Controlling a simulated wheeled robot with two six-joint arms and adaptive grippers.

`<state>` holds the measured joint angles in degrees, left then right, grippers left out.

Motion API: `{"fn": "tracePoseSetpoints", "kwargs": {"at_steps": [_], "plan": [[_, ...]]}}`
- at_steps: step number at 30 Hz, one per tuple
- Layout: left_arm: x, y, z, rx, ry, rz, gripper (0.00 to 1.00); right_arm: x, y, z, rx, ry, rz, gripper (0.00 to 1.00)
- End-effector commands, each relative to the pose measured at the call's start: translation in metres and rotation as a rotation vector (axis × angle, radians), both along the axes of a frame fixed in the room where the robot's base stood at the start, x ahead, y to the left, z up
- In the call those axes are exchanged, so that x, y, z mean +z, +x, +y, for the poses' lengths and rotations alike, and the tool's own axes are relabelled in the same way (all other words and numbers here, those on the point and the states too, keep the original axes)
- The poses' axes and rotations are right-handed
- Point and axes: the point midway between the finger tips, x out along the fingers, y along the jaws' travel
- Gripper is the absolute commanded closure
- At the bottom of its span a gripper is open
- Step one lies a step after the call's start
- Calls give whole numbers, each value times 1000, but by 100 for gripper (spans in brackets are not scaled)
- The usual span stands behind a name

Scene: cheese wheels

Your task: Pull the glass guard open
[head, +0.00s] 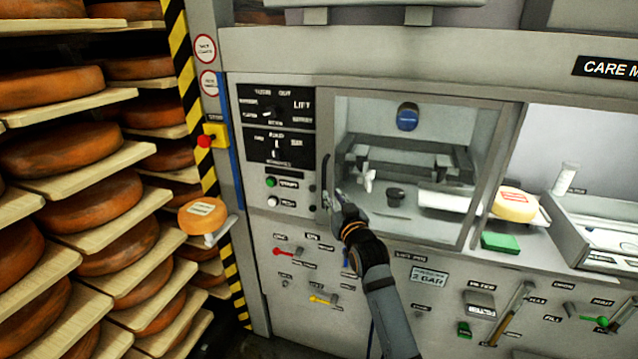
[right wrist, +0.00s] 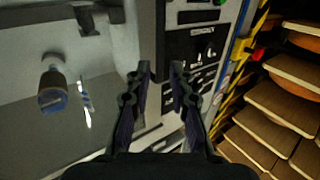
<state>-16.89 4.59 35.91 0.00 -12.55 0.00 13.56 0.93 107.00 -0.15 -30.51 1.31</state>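The glass guard (head: 428,122) is a framed clear pane over the machine's left bay in the head view, and it looks shut. Its dark upright handle (head: 325,172) is at the left edge of the frame. My right gripper (head: 336,198) is at the handle's lower end; whether it touches is unclear. In the right wrist view my right gripper (right wrist: 160,72) has its two fingers apart, with the machine front behind them. I cannot make out the handle clearly between them. My left gripper is not in view.
A control panel (head: 277,122) is left of the guard. Racks of cheese wheels (head: 90,204) fill the left side. One labelled cheese (head: 203,215) sits beside the striped post, another (head: 514,204) in the right bay. Levers and knobs (head: 322,299) stick out below the guard.

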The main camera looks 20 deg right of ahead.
Motion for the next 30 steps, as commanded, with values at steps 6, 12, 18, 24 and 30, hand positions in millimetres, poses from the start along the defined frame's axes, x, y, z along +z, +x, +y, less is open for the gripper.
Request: {"fn": "tracePoseSetpoints", "kwargs": {"at_steps": [6,12,18,24,30], "plan": [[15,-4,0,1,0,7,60,4,47,0,0,0,1,78],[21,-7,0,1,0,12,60,2,80,0,0,0,1,78],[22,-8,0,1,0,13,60,0,92,0,0,0,0,78],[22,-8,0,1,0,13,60,0,93,0,0,0,0,78],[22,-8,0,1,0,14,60,0,93,0,0,0,1,100]]}}
